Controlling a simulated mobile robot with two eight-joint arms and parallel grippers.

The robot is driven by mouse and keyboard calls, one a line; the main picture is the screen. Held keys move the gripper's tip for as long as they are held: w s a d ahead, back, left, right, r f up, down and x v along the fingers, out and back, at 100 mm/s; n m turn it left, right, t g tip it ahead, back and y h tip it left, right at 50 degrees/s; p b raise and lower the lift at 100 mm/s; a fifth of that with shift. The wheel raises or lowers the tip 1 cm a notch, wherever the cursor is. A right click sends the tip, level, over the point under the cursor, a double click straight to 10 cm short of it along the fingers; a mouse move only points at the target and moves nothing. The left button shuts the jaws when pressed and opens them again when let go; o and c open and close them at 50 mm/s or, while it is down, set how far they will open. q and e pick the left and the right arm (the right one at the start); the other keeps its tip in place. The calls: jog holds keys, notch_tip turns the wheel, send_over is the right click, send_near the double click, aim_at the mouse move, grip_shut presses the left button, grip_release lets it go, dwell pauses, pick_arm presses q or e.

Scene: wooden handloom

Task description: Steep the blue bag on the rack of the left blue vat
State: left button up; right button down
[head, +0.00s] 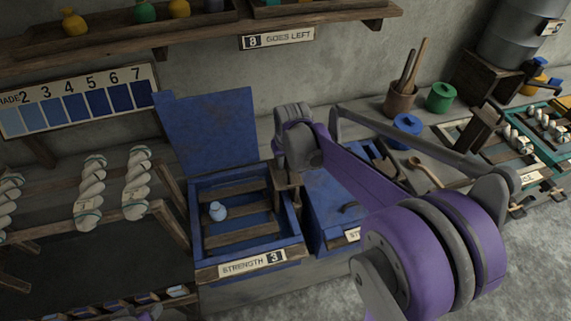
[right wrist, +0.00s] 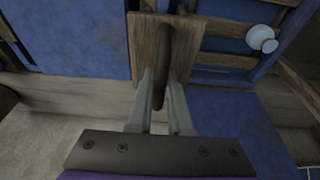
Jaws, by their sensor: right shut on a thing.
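The left blue vat (head: 197,232) stands open, its blue lid (head: 208,130) raised behind it and a "STRENGTH 3" label on its front. Inside, the wooden slats of the rack (head: 232,190) lie below the rim. The small pale blue bag (head: 217,211) rests at the rack's left side; it also shows in the right wrist view (right wrist: 262,38). My right gripper (right wrist: 163,92) is shut on a dark wooden handle (right wrist: 166,48) in front of a wooden block (right wrist: 142,40) at the vat's right side. In the head view my right wrist hides the fingertips.
A second blue vat (head: 325,205), lid down, stands close on the right, partly behind my arm. White skeins (head: 136,182) hang on a wooden frame at left. A shelf (head: 190,35) crosses above. Pots (head: 399,102) stand at the back right.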

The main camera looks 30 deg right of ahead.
jog(key=shift+w+r+p, duration=0.1)
jog(key=shift+r+p, duration=1.15)
jog(key=shift+r, duration=1.45)
pick_arm(q)
jog(key=r, duration=0.1)
jog(key=w+r, duration=0.1)
jog(key=r, duration=0.2)
jog(key=shift+w, duration=0.3)
jog(key=shift+s, duration=0.1)
pick_arm(e)
grip_release()
pick_arm(q)
jog(key=shift+t, duration=0.4)
jog(key=w+r+p, duration=0.2)
jog(key=r, duration=0.1)
jog(key=r+p, duration=0.1)
jog(key=shift+w+r, duration=0.3)
jog(key=shift+w, duration=0.1)
pick_arm(e)
notch_tip(320, 180, up, 7)
pick_arm(q)
jog(key=shift+s, duration=0.2)
pick_arm(e)
jog(key=shift+s+a, duration=0.1)
jog(key=shift+s, duration=0.15)
